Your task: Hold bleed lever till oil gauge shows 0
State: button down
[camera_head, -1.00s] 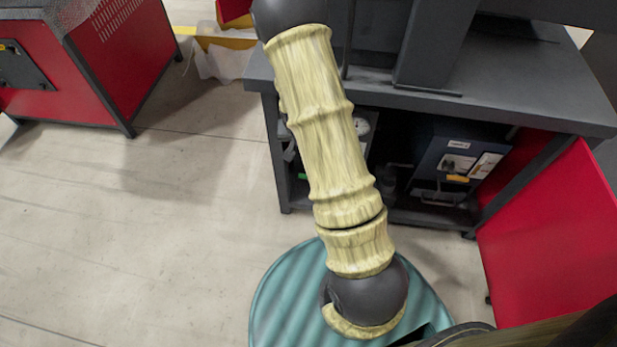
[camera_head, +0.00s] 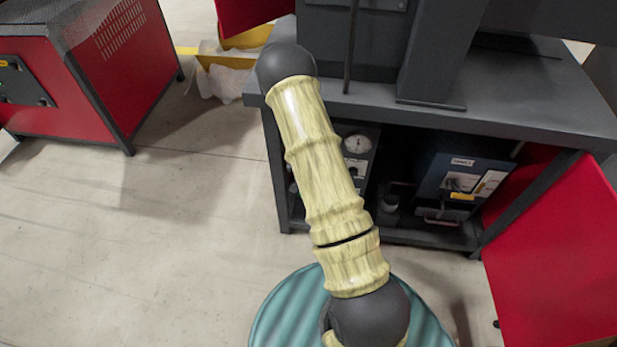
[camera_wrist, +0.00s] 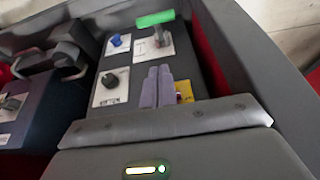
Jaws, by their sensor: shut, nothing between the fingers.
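A lever with a green handle (camera_wrist: 155,18) stands on a grey panel box at the top of the wrist view, probably the bleed lever. My gripper (camera_wrist: 158,70) is shut and empty. Its fingertips appear over the panel, below the lever in the picture and apart from it. A round white dial gauge (camera_head: 357,144) shows on a unit under the bench in the head view, partly beside my arm. Its reading is too small to tell. My gripper and the lever are hidden behind my arm in the head view.
A blue knob (camera_wrist: 117,41) and a black knob (camera_wrist: 110,80) sit left of my fingers. A yellow label (camera_wrist: 184,91) is just right of them. A blue unit (camera_head: 462,185) shares the shelf under the bench (camera_head: 520,110).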

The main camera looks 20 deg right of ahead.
jog(key=b+x, duration=0.2)
jog(key=x, duration=0.6)
jog(key=f, duration=0.1)
jog(key=f+b, duration=0.1)
jog(key=s+f, duration=0.1)
jog(key=shift+a+f+b, duration=0.15)
jog(key=shift+a+b, duration=0.15)
jog(key=shift+a, duration=0.05)
jog(key=shift+s+a+f, duration=0.1)
jog(key=shift+f, duration=0.2)
